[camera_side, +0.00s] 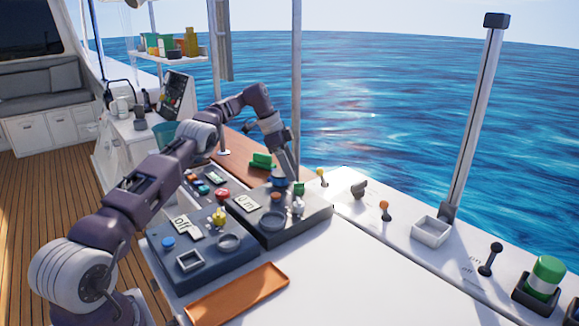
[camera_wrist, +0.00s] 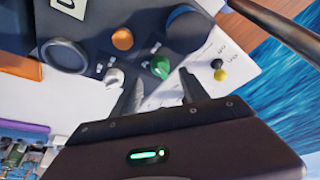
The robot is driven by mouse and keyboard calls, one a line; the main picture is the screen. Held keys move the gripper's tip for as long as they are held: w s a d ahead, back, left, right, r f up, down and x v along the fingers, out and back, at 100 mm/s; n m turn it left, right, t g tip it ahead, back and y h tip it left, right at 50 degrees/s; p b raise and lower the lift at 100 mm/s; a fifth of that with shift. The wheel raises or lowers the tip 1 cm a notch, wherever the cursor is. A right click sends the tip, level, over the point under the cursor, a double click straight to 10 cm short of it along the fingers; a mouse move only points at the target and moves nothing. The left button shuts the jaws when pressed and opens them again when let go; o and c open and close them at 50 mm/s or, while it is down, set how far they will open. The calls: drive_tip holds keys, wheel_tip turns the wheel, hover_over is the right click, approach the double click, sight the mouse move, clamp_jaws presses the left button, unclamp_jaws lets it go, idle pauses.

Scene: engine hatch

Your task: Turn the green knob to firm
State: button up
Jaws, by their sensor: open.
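The green knob (camera_wrist: 160,67) sits on a dark control box (camera_side: 304,222), between a white knob (camera_wrist: 115,77) and a large dark blue knob (camera_wrist: 187,31). It also shows in the side view (camera_side: 299,187), close to my gripper's end. My gripper (camera_wrist: 159,78) is open, with one finger on each side of the green knob in the wrist view. The fingers look empty; I cannot tell whether they touch the knob. Small marks lie beside the knob, but no "firm" label is readable.
An orange knob (camera_wrist: 122,39) and a round ring (camera_wrist: 64,55) share the box. A second box (camera_side: 207,244) with a yellow knob (camera_side: 219,217) stands nearer. An orange tray (camera_side: 238,292) lies in front. The white counter (camera_side: 345,270) to the right has free room.

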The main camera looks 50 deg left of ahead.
drive_tip(key=shift+v, duration=0.85)
drive_tip(key=shift+w, duration=0.1)
